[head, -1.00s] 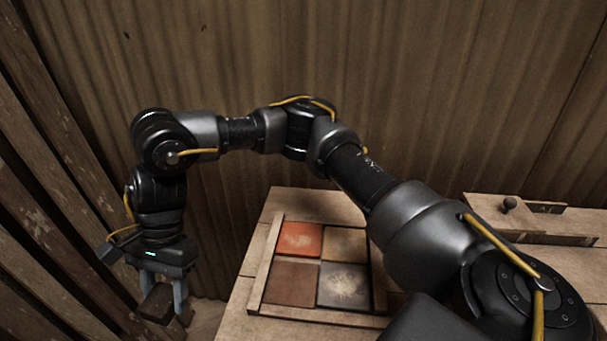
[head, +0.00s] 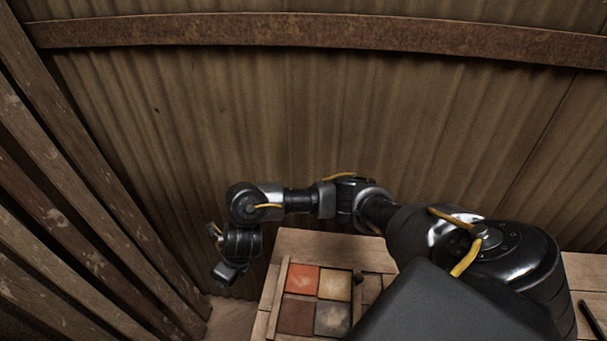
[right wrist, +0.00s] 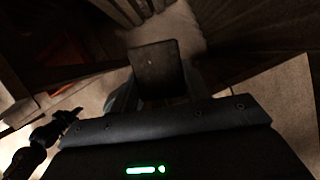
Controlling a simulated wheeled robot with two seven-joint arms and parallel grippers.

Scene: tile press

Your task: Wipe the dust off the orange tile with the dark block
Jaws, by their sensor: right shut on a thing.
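The orange tile (head: 302,280) lies at the back left of a framed set of square tiles on a wooden table, low in the head view. It has a faint pale patch, too small to judge as dust. My right gripper (right wrist: 159,92) is shut on the dark block (right wrist: 157,68), which sits between its fingers in the right wrist view. In the head view the right arm crosses from the right, and its wrist end hangs left of the table, apart from the tiles. The fingers and block cannot be made out there. My left gripper is not in view.
A brown tile (head: 296,317), a tan tile (head: 335,286) and a grey dusty tile (head: 332,319) adjoin the orange one. A wooden strip (head: 276,298) borders them on the left. A corrugated wall (head: 300,120) stands behind, and slatted boards (head: 75,215) on the left.

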